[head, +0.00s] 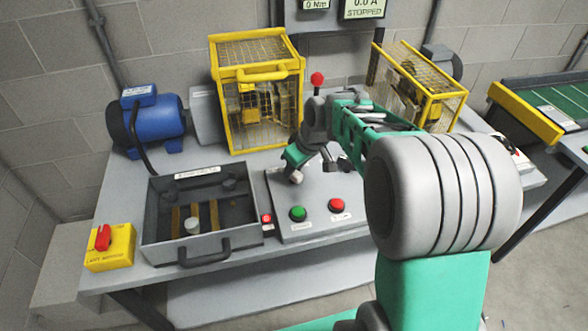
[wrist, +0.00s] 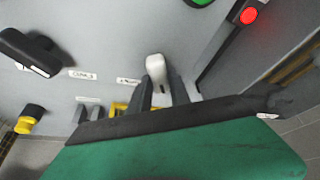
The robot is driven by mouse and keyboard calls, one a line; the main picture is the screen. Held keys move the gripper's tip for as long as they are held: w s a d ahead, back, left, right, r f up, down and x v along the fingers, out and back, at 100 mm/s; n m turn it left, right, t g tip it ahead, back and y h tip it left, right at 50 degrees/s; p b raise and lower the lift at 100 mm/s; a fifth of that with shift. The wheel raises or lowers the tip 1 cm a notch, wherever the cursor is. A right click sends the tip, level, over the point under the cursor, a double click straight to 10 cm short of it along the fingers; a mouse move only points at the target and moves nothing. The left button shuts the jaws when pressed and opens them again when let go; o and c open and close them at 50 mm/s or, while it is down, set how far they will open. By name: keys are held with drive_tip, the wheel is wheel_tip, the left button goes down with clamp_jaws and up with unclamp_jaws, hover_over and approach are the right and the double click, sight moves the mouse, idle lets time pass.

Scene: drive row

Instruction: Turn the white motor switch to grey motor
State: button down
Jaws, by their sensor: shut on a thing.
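The white motor switch (wrist: 155,70) is a pale knob on the grey control panel (wrist: 110,35). My gripper (wrist: 160,92) is shut on it, with one dark finger on each side of the knob. In the head view my gripper (head: 297,160) reaches down onto the panel, and the switch's white end (head: 295,177) shows just below it. Two small labels lie left of the knob in the wrist view, too blurred to read surely. A grey motor (head: 442,62) stands at the back right, partly hidden by a yellow cage.
A green button (head: 297,213) and a red button (head: 337,205) sit at the panel's front. A black knob (wrist: 28,48) is on the panel. An open grey box (head: 205,254) and blue motor (head: 155,122) stand left. The display (head: 363,9) reads STOPPED.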

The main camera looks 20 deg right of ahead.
drive_tip(key=m+h+b, duration=0.1)
drive_tip(key=m, duration=0.2)
drive_tip(key=shift+a+m+t, duration=0.15)
drive_tip(key=shift+m+t, duration=0.15)
drive_tip(key=m+h, duration=0.1)
drive_tip(key=m, duration=0.2)
drive_tip(key=shift+a+m+h, duration=0.1)
drive_tip(key=shift+m+h, duration=0.2)
drive_tip(key=shift+h, duration=0.1)
drive_tip(key=m+h, duration=0.1)
drive_tip(key=m, duration=0.2)
drive_tip(key=shift+a+m, duration=0.1)
drive_tip(key=shift+m, duration=0.2)
drive_tip(key=shift+m+g+h, duration=0.6)
drive_tip(key=shift+m+h, duration=0.2)
drive_tip(key=shift+m, duration=1.1)
drive_tip(key=c, duration=1.2)
unclamp_jaws()
drive_tip(key=shift+r, duration=0.1)
